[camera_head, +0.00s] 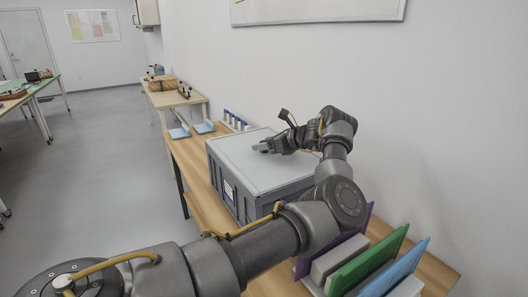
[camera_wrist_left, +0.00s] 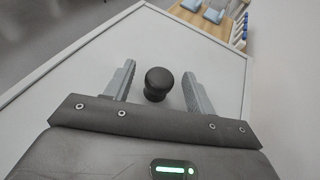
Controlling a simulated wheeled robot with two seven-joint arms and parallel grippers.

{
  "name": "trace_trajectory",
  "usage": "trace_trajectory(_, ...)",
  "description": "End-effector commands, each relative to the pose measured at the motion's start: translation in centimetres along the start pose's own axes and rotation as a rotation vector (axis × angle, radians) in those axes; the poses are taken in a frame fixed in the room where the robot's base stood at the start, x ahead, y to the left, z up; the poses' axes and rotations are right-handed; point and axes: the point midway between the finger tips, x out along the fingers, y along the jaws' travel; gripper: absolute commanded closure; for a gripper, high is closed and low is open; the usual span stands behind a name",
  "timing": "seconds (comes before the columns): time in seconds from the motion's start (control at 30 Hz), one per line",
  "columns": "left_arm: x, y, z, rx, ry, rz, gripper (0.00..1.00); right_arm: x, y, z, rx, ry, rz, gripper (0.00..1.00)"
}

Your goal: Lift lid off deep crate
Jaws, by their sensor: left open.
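The deep grey crate (camera_head: 264,206) stands on a wooden table against the wall. Its flat light grey lid (camera_head: 240,166) lies on top and also fills much of the left wrist view (camera_wrist_left: 70,80). A round black knob (camera_wrist_left: 158,84) rises from the lid. My left gripper (camera_head: 262,147) reaches over the lid from the wall side. In the left wrist view, the left gripper (camera_wrist_left: 158,74) is open, with one finger on each side of the knob and a gap on both sides. The knob cannot be made out in the head view. My right gripper is not in view.
Purple, green (camera_head: 368,262) and blue upright boards stand in a rack at the table's near end. The wall is close on the right; open floor (camera_head: 90,170) is left.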

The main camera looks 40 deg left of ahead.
Motion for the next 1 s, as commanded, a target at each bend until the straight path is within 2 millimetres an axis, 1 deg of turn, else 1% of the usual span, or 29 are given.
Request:
trace_trajectory(0.1,0.86,-0.01,0.05,0.0,0.0,-0.001,0.45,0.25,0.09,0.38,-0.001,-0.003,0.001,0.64)
trace_trajectory(0.33,0.98,-0.01,-0.02,-0.001,0.0,-0.001,0.45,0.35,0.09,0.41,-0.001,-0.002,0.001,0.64)
trace_trajectory(0.37,0.98,-0.01,-0.02,-0.001,0.0,-0.001,0.48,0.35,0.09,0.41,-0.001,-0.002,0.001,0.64)
trace_trajectory(0.7,0.95,0.0,-0.01,-0.001,0.001,-0.001,0.92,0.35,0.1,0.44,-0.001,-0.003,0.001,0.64)
trace_trajectory(0.77,0.94,0.0,-0.01,-0.001,0.001,-0.001,1.0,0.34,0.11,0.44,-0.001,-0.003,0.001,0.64)
trace_trajectory(1.0,0.9,-0.02,0.11,-0.003,-0.001,-0.001,1.0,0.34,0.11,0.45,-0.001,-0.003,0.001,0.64)
